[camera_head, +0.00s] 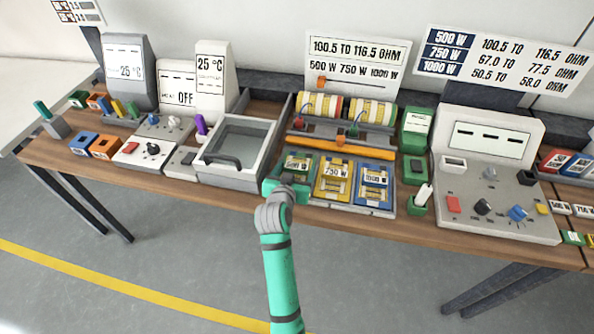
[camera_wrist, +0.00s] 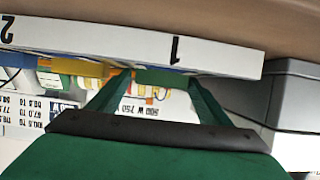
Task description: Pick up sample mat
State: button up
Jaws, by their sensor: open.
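Three sample mats lie side by side in a grey tray (camera_head: 395,212) at the table's front edge: a green one (camera_head: 303,162) at left, a yellow one (camera_head: 333,177) marked 750 W in the middle, and a blue one (camera_head: 373,185) marked 1000 W at right. My gripper (camera_head: 291,180) is at the front end of the green mat and hides part of it. In the wrist view, my gripper's (camera_wrist: 160,80) green fingers are spread, with a green strip (camera_wrist: 162,77), probably the mat's edge, between the tips. I cannot tell whether they touch it.
A grey open basin (camera_head: 238,145) stands close left of my gripper. Rollers (camera_head: 345,109) and an orange bar (camera_head: 345,139) lie behind the mats. A green holder with a white stick (camera_head: 420,198) and a control console (camera_head: 485,185) are at right. The floor in front is clear.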

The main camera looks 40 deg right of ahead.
jog(key=shift+w, duration=0.1)
jog(key=c, duration=0.9)
jog(key=shift+a, duration=0.15)
